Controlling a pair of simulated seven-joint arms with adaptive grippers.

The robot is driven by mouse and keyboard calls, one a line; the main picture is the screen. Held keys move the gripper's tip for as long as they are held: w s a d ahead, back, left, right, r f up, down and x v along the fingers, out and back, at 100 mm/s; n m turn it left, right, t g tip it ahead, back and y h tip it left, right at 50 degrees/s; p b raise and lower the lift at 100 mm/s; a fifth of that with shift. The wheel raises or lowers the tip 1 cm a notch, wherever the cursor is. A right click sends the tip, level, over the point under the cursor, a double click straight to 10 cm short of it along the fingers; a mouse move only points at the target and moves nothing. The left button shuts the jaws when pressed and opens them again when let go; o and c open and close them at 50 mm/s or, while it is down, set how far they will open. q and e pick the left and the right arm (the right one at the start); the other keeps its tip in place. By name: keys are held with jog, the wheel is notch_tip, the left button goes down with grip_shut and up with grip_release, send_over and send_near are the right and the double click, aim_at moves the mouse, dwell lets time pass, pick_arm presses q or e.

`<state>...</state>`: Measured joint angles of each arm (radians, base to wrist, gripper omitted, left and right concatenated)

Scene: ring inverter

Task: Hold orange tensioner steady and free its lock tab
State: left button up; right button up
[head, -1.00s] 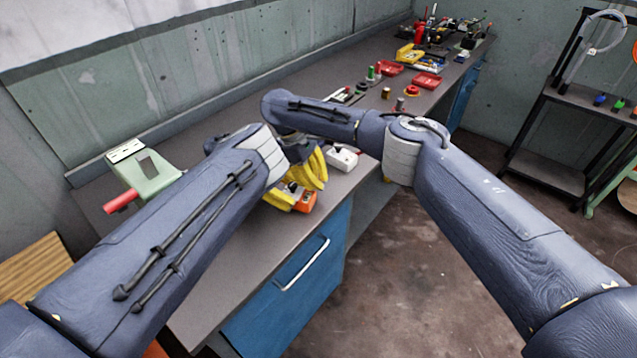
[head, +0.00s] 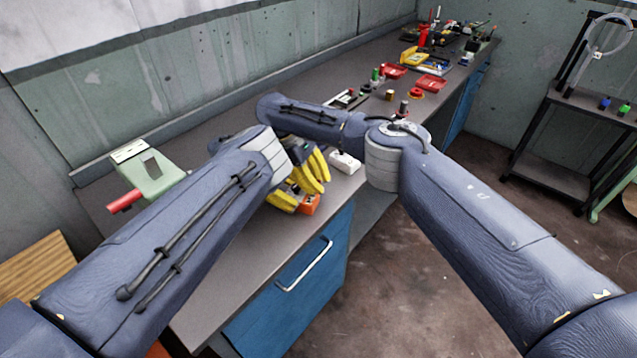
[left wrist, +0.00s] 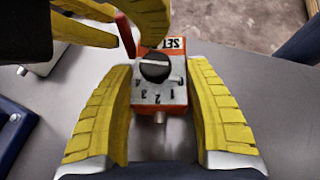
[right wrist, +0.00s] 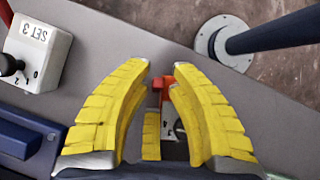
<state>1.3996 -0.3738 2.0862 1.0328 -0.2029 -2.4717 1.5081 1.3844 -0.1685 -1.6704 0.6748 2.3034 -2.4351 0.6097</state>
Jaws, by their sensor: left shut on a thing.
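The orange tensioner (head: 310,204) stands near the bench's front edge. In the left wrist view, its grey dial face (left wrist: 158,95) has a black knob and numbers. My left gripper (head: 290,197) is shut on the tensioner, its yellow fingers (left wrist: 160,66) on both sides of it. A red lock tab (left wrist: 125,36) sticks up at the tensioner's left in that view. My right gripper (head: 318,168) is above, with its fingers (right wrist: 162,66) slightly apart around the tab, which shows between them as a red-orange piece (right wrist: 158,84). Contact with the tab is unclear.
A white box marked SET 3 (right wrist: 38,52) with a black knob sits beside the right gripper; it also shows in the head view (head: 345,162). A green device with a red handle (head: 150,170) is at the left. Red trays (head: 432,82) and tools lie farther along the bench.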

jog(key=shift+w+r, duration=0.1)
jog(key=shift+r, duration=0.05)
jog(key=v, duration=0.7)
dwell(0.3)
jog(key=shift+a+r, duration=0.1)
jog(key=shift+c, duration=0.4)
